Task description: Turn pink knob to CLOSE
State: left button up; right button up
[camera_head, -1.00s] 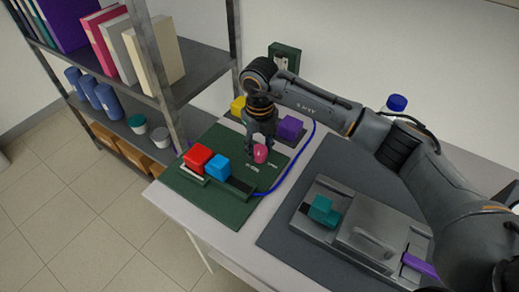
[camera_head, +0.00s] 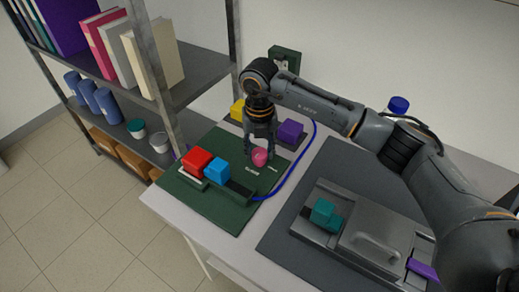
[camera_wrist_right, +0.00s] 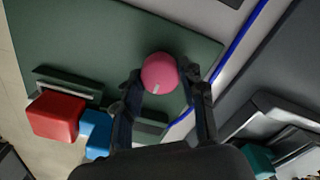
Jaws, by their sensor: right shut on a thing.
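The pink knob (camera_head: 260,158) stands on the dark green board (camera_head: 225,213), beside white printed labels too small to read. In the right wrist view the round knob (camera_wrist_right: 160,73) shows a pale mark on its lower edge. My right gripper (camera_head: 261,149) points down at the knob from above. In the wrist view the fingers of my right gripper (camera_wrist_right: 160,78) are on both sides of the knob and shut on it. My left gripper is not in view.
A red block (camera_head: 197,160) and a blue block (camera_head: 217,170) sit left of the knob. A yellow block (camera_head: 237,110) and a purple block (camera_head: 290,133) are behind. A blue cable (camera_head: 300,165) runs along the board's right side. A grey rig (camera_head: 375,240) stands at right.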

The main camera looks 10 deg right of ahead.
aim_at(260, 152)
jog(key=o, duration=1.1)
jog(key=shift+o, duration=0.2)
notch_tip(260, 152, up, 12)
